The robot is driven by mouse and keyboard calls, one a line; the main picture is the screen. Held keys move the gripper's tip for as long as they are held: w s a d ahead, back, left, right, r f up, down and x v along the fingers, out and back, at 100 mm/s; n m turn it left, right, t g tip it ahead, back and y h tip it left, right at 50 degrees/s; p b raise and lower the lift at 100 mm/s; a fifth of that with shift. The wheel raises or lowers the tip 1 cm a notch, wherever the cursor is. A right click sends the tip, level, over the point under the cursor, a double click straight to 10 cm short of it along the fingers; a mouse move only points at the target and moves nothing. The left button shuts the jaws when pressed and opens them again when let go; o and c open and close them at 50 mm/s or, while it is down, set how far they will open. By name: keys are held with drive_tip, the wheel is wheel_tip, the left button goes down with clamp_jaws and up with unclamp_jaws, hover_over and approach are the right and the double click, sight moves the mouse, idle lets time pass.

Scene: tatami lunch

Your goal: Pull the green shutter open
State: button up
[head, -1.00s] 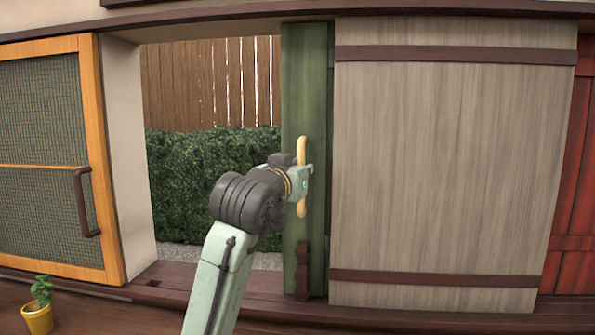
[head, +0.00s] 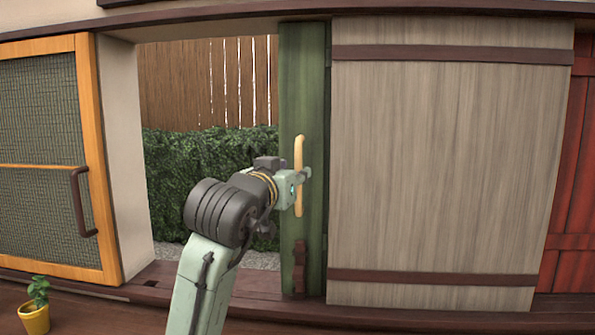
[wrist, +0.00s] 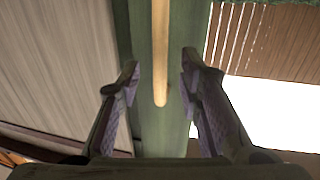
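The green shutter (head: 313,110) shows as a narrow upright strip at the left edge of a grey wooden panel. To its left is an opening with a hedge behind. Its pale wooden handle (head: 299,150) stands upright on the green face. My gripper (head: 306,174) is at the handle's middle height in the head view. In the wrist view the fingers (wrist: 160,78) are spread wide, with gaps on both sides of the handle (wrist: 160,60). The handle's end lies between them, and neither finger touches it there.
The grey panel (head: 440,170) covers the area right of the shutter. A framed mesh screen (head: 40,150) with a dark handle stands at the left. A potted plant (head: 35,318) sits on the floor at lower left. A red panel (head: 570,210) shows at far right.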

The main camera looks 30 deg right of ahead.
drive_tip(key=v, duration=0.7)
drive_tip(key=shift+s+a, duration=0.25)
